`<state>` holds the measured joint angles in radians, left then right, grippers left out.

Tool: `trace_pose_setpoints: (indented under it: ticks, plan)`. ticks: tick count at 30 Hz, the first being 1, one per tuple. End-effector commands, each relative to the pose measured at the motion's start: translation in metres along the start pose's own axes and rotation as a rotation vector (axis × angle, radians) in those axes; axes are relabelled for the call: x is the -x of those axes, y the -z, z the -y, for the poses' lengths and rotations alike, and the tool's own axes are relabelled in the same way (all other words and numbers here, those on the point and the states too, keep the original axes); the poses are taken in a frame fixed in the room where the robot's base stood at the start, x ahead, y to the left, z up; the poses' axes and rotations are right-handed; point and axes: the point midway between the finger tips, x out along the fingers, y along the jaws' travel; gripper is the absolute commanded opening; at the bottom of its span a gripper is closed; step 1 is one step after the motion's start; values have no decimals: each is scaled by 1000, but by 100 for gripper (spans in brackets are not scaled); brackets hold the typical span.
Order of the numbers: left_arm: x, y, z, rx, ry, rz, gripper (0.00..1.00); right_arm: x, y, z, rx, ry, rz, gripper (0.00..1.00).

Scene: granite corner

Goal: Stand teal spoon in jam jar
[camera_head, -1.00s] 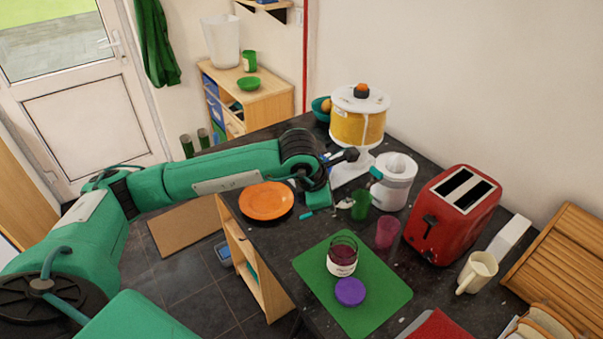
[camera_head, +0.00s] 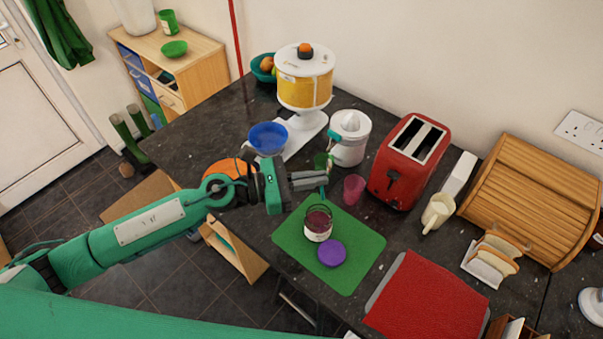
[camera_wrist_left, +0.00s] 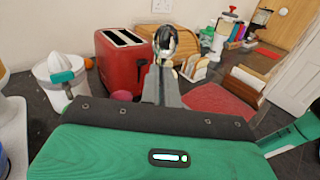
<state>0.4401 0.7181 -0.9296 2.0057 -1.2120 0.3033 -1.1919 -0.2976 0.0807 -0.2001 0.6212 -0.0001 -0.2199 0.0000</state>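My left gripper (camera_head: 311,181) points right, just above the back left of the green mat (camera_head: 357,271). It appears shut on the teal spoon (camera_head: 323,193), held roughly upright, with the teal end low and the metal part at the fingers. In the left wrist view the shiny spoon bowl (camera_wrist_left: 165,40) rises above the fingertips (camera_wrist_left: 161,73). The jam jar (camera_head: 318,225) stands upright and open on the mat, with dark red jam and a white label. It is in front of the gripper and apart from the spoon. My right gripper is not in view.
A purple lid (camera_head: 331,253) lies beside the jar. A pink cup (camera_head: 354,189), a green cup (camera_head: 321,160), a juicer (camera_head: 350,138) and a red toaster (camera_head: 409,163) stand behind. A red mat (camera_head: 428,300) lies right. A blue bowl (camera_head: 267,138) is beyond the gripper.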

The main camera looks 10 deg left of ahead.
Motion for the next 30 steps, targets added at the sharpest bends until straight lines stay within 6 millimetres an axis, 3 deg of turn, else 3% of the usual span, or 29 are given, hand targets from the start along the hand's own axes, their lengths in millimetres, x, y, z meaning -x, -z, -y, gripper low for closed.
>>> trace_pose_setpoints:
  ticks: [11,30]
  plan:
    - [-1,3,1,8,-51,38,0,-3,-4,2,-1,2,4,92]
    - [-3,52,3,9,-50,37,0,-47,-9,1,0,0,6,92]
